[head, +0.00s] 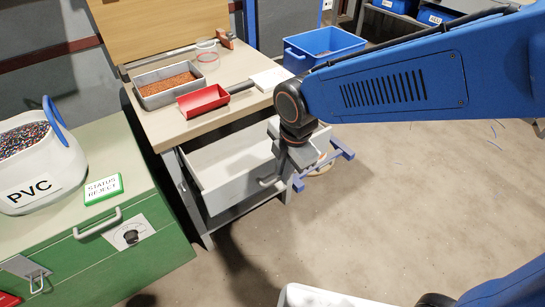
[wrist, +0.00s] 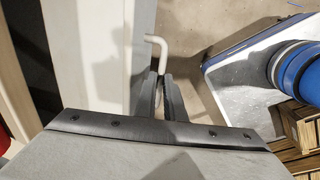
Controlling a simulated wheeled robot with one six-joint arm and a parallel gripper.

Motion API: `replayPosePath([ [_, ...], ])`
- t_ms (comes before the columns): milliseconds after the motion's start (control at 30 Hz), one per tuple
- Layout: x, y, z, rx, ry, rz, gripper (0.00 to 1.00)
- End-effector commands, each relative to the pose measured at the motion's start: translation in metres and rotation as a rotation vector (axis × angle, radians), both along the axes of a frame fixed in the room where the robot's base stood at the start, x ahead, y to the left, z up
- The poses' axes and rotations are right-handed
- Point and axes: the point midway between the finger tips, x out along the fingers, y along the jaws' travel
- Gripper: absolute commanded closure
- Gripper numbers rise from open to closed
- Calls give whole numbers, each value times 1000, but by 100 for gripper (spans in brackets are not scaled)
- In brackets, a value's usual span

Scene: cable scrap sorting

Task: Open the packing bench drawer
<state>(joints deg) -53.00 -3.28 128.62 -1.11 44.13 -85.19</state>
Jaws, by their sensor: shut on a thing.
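The packing bench (head: 160,122) stands at the left-centre of the head view. Its pale grey drawer (head: 228,190) is pulled out below the top, with its inside showing from above and looking empty where visible. My gripper (head: 282,174) is at the drawer's front, shut on the handle (head: 267,182). In the wrist view, the pale bent handle (wrist: 157,44) runs down between the dark fingers (wrist: 160,92) of my gripper, beside the drawer front (wrist: 108,55). The grip point itself is partly hidden by the fingers.
On the bench top are a grey tray of copper-coloured granules (head: 165,88), a red scoop (head: 203,101) and a clear round dish (head: 207,51). A blue bin (head: 322,45) stands behind. A green cabinet (head: 100,250) carries a PVC tub (head: 40,170). The floor at right is mostly clear.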

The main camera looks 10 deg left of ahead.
Motion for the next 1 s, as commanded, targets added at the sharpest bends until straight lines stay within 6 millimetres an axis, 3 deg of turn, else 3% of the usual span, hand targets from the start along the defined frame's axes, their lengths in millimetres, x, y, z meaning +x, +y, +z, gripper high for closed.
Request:
replayPosePath([
  [100,-16,-18,1,2,-1,0,100],
  [333,-33,-38,1,2,-2,-1,100],
  [867,-39,-46,1,2,-1,-1,100],
  [933,-39,-46,1,2,-1,-1,83],
  [1000,-39,-46,1,2,-1,-1,83],
])
